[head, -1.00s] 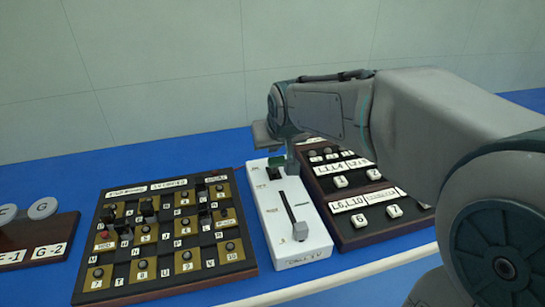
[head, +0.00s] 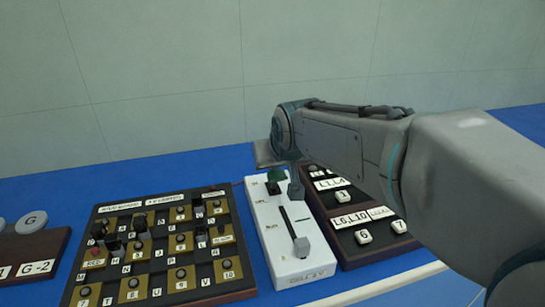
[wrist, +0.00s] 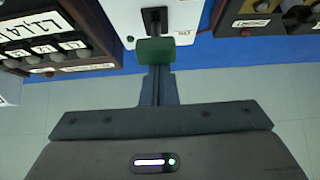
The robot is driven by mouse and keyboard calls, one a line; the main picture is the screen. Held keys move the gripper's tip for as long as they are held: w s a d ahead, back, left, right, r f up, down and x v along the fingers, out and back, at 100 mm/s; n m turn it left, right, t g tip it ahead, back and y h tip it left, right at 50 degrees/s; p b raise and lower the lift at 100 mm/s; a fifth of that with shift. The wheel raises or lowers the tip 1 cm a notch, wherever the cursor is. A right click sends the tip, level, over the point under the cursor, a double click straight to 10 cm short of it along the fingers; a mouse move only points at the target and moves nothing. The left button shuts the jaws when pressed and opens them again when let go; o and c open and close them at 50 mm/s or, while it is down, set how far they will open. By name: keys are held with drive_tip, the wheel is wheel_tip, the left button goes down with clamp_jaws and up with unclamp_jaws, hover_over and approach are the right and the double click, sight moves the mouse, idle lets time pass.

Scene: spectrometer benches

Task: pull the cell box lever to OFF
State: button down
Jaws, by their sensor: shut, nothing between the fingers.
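The white cell box (head: 262,225) stands on the blue bench. It has a dark slot with a grey lever handle (head: 302,247) at the slot's near end, and a green block (head: 275,178) near the far end.
A dark switch board with yellow squares (head: 136,283) stands close on the left. A dark panel with white-labelled buttons (head: 355,254) stands close on the right, partly hidden by my arm. A wall (head: 170,80) is behind the bench.

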drive_tip(key=shift+s+f, duration=0.1)
drive_tip(key=shift+s, duration=0.05)
drive_tip(key=p+v, duration=0.1)
drive_tip(key=v, duration=1.2)
drive_tip(key=shift+r+p, duration=0.3)
drive_tip(key=shift+r, duration=0.1)
drive_tip(key=shift+s, duration=0.1)
